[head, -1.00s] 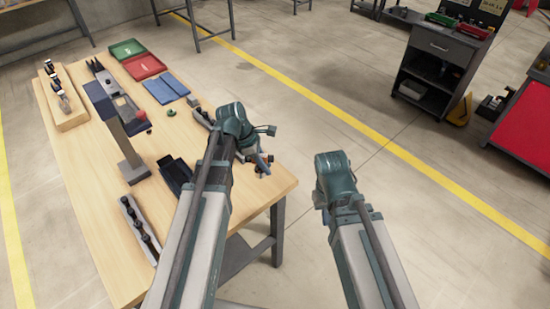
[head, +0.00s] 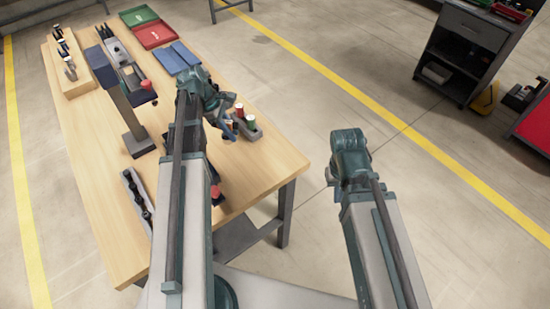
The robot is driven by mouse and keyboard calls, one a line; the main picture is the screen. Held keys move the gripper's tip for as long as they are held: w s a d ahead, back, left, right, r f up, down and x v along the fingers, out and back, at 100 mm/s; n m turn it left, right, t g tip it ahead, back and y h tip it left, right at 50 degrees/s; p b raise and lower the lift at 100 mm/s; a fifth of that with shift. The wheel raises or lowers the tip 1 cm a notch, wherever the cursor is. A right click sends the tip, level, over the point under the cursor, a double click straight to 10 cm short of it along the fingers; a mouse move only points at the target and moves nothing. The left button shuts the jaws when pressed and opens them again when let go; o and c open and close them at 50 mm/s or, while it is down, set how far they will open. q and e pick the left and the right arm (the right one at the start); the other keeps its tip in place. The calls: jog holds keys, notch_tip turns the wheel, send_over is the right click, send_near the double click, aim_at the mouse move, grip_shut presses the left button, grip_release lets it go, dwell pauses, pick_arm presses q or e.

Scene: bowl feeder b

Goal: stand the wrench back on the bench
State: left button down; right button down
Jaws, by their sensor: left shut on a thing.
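The bench (head: 265,170) has a light wooden top and fills the left of the head view. My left gripper (head: 228,112) is over its right part, shut on a small blue piece (head: 225,128) that seems to be the wrench. Most of that piece is hidden by the gripper, so its full shape and whether it touches the bench cannot be told. My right gripper (head: 334,176) is right of the bench, over the floor, and its jaws are mostly hidden behind its own wrist.
Blue plates (head: 178,58), a red tray (head: 160,34) and a green tray (head: 137,16) lie farther back. The bench's right corner is clear.

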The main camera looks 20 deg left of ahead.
pick_arm(q)
jog(key=d, duration=0.5)
jog(key=d+f+b, duration=0.1)
jog(key=d, duration=0.8)
jog(key=shift+w+d+f, duration=0.15)
jog(key=shift+w+d, duration=0.2)
jog(key=shift+d, duration=0.05)
jog(key=shift+d, duration=0.1)
jog(key=shift+d, duration=0.3)
jog(key=f+b, duration=0.3)
jog(key=b, duration=0.1)
jog(key=shift+d+f, duration=0.25)
jog(key=shift+f, duration=0.05)
jog(key=shift+f, duration=0.1)
jog(key=shift+f, duration=0.15)
jog(key=c, duration=0.7)
grip_release()
jog(key=shift+r, duration=0.25)
